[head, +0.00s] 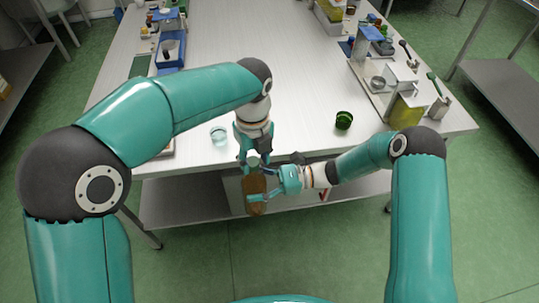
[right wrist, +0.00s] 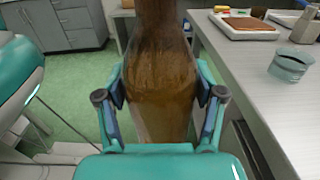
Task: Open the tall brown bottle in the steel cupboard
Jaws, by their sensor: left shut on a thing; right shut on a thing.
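The tall brown bottle (head: 254,190) is in front of the table's front edge, held off the floor between my two grippers. My right gripper (head: 258,196) is shut on its body from the right. In the right wrist view the bottle (right wrist: 160,75) stands roughly upright between the two fingers of the right gripper (right wrist: 161,98); its top is out of frame. My left gripper (head: 253,160) points down over the bottle's top end and is shut there. The fingers hide the cap, so I cannot tell whether it has turned.
On the table (head: 235,60) stand a clear glass cup (head: 219,134), a dark green cup (head: 343,120) and a small apparatus (head: 388,80) at the right. Blue trays (head: 171,50) lie at the left back. Grey cabinets (right wrist: 60,22) show in the right wrist view. The table's middle is clear.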

